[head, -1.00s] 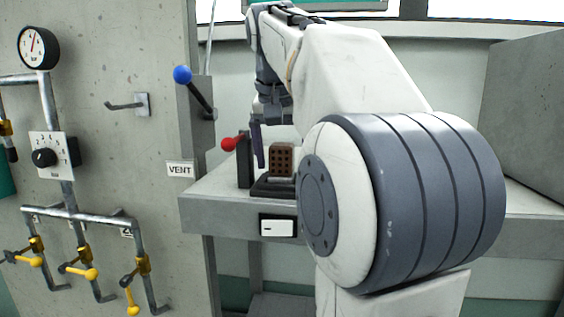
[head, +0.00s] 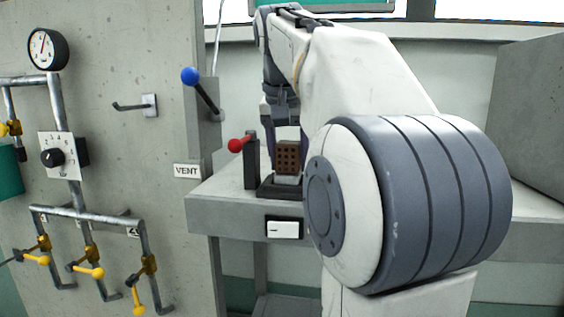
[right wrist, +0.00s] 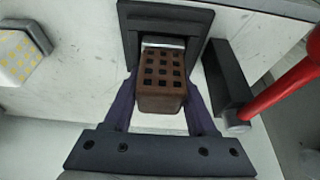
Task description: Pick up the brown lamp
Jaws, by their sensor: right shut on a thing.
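The brown lamp (head: 288,158) is a small brown block with a grid of dark holes. It stands upright on a black base (head: 279,188) on the grey bench. In the right wrist view the lamp (right wrist: 161,82) sits between the two dark fingers, with a pale part at its far end by the black base (right wrist: 205,25). My right gripper (right wrist: 160,112) is shut on the lamp, one finger on each side. In the head view my right gripper (head: 285,150) reaches down at the lamp, partly behind it. My left gripper is not in view.
A red-knobbed lever (head: 240,146) stands close left of the lamp; its red handle (right wrist: 285,88) shows in the right wrist view. A blue-knobbed lever (head: 190,76) is on the wall. A yellow-and-white block (right wrist: 20,52) lies left. A white switch (head: 284,229) is on the bench front.

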